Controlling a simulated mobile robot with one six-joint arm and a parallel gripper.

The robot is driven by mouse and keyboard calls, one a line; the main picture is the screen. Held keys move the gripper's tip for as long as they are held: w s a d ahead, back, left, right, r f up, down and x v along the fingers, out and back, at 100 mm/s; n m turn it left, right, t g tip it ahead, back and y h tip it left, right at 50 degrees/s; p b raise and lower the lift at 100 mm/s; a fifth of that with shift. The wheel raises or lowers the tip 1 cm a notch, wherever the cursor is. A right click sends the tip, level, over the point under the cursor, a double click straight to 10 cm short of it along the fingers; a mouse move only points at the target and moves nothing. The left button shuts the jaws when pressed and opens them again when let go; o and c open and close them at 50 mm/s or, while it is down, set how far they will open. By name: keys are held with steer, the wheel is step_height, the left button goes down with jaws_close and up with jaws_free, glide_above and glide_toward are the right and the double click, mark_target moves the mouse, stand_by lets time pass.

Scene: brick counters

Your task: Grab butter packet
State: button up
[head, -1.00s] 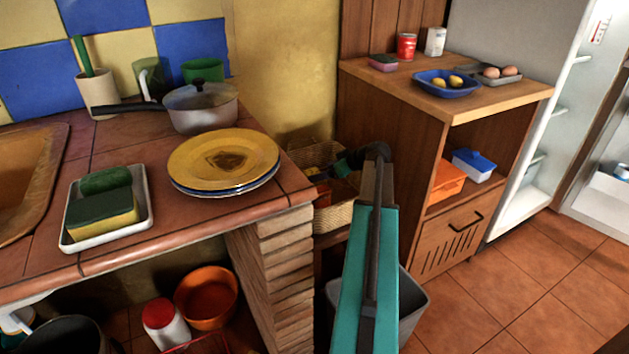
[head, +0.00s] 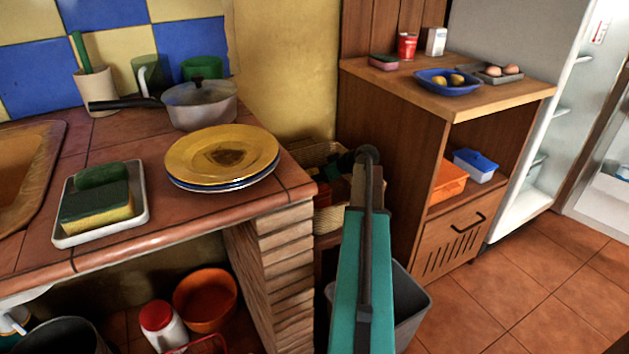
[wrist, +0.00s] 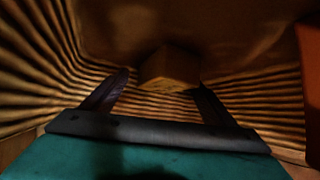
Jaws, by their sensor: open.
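In the wrist view a small boxy block (wrist: 171,66), dim and tan-brown, lies inside a ribbed wicker basket; it may be the butter packet, but no label is readable. My gripper (wrist: 162,82) is open, one dark finger on each side of the block's near end. I cannot tell whether either finger touches it. In the head view my arm reaches to the wicker basket (head: 324,155) between the brick counter and the wooden cabinet. There my fingers and the block are not clearly seen behind my arm.
The basket's ribbed walls (wrist: 45,65) rise close around my gripper. An orange-red thing (wrist: 312,80) stands at the right. The brick counter (head: 285,245) is left of my arm, the wooden cabinet (head: 395,150) right. A grey bin (head: 408,305) stands below.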

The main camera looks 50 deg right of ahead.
steer(key=c, duration=1.6)
steer(key=shift+c, duration=0.2)
steer(key=shift+r+p, duration=1.65)
steer(key=shift+r, duration=3.4)
